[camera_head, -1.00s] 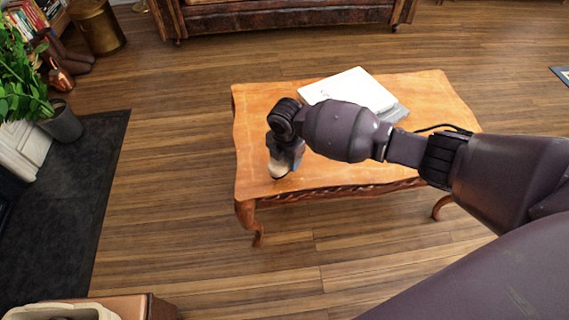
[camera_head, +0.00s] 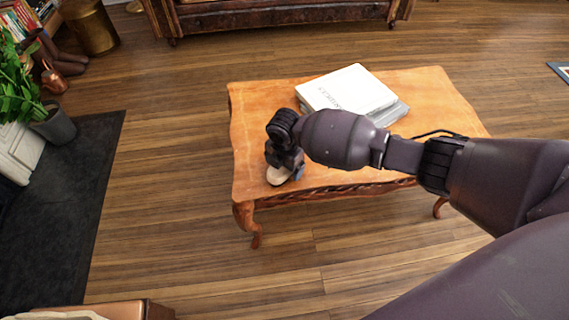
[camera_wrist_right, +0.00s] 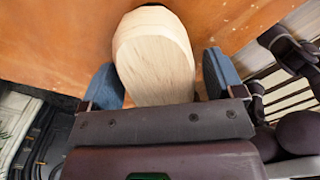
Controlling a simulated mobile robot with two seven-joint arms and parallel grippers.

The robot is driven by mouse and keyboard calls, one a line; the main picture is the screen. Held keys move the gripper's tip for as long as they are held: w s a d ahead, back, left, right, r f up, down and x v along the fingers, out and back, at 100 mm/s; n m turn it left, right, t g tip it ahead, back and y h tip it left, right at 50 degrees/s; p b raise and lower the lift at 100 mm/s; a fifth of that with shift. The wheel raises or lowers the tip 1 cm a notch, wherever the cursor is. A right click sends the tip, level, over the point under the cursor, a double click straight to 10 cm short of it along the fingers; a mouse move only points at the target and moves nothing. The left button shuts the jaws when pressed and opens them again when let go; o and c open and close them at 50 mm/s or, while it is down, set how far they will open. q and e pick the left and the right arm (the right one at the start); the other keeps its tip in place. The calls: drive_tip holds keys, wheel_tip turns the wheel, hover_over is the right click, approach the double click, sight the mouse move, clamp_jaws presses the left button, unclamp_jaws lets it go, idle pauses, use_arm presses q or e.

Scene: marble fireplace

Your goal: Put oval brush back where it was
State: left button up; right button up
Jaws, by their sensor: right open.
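The oval brush (camera_head: 277,176) has a pale wooden back and rests on the wooden table (camera_head: 250,120) near its left front corner. My right gripper (camera_head: 286,168) is over it, pointing down. In the right wrist view the brush (camera_wrist_right: 155,55) lies between the two blue fingertips of the gripper (camera_wrist_right: 160,80), with a gap on each side. The gripper is open. The brush's underside is hidden. My left gripper is in neither view.
A white book or folder (camera_head: 345,88) lies on a grey one at the table's back middle. The table's left and right parts are otherwise mostly clear. A dark hearth slab (camera_head: 70,200) and potted plant (camera_head: 55,125) are at the left. Wooden floor surrounds the table.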

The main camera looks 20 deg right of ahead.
drive_tip(key=r+p, duration=0.1)
drive_tip(key=r, duration=0.3)
drive_tip(key=shift+w+r, duration=0.15)
drive_tip(key=shift+w, duration=0.05)
use_arm(q)
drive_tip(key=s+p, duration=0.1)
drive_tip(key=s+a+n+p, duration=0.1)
drive_tip(key=p, duration=0.1)
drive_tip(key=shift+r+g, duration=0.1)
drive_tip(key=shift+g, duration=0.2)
use_arm(e)
wheel_tip(320, 180, up, 8)
drive_tip(key=shift+s, duration=0.2)
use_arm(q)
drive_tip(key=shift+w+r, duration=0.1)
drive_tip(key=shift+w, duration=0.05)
